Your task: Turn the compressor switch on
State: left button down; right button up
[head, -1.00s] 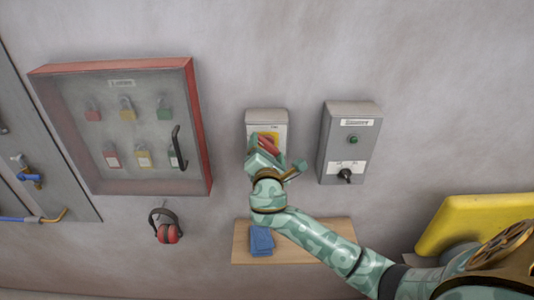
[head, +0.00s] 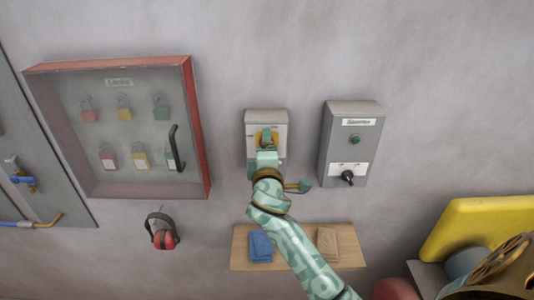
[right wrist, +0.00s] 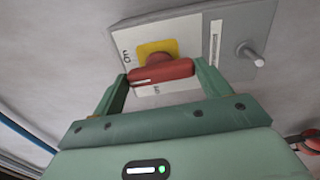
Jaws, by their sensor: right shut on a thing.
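A grey switch box (head: 251,118) on the wall has a white face, a yellow plate and a red handle. My right gripper (head: 267,138) is in front of it and hides most of the handle in the head view. In the right wrist view, the red handle (right wrist: 162,72) lies between the two fingers, which are shut on it. The yellow plate (right wrist: 146,49) is behind the handle, with "ON" lettering at its left and another label below it. A second grey box (head: 339,132) on the right has a green lamp (head: 355,139) and a black knob (head: 347,177). My left gripper is not seen.
A padlock cabinet (head: 202,150) with a red frame hangs at left, with ear defenders (head: 163,236) below. A wooden shelf (head: 354,257) under the switch carries a blue cloth (head: 261,245) and a beige cloth (head: 327,243). A yellow object (head: 470,228) stands at lower right.

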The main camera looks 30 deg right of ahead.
jog(key=shift+f+m, duration=0.15)
jog(key=shift+m, duration=0.15)
jog(key=o, duration=1)
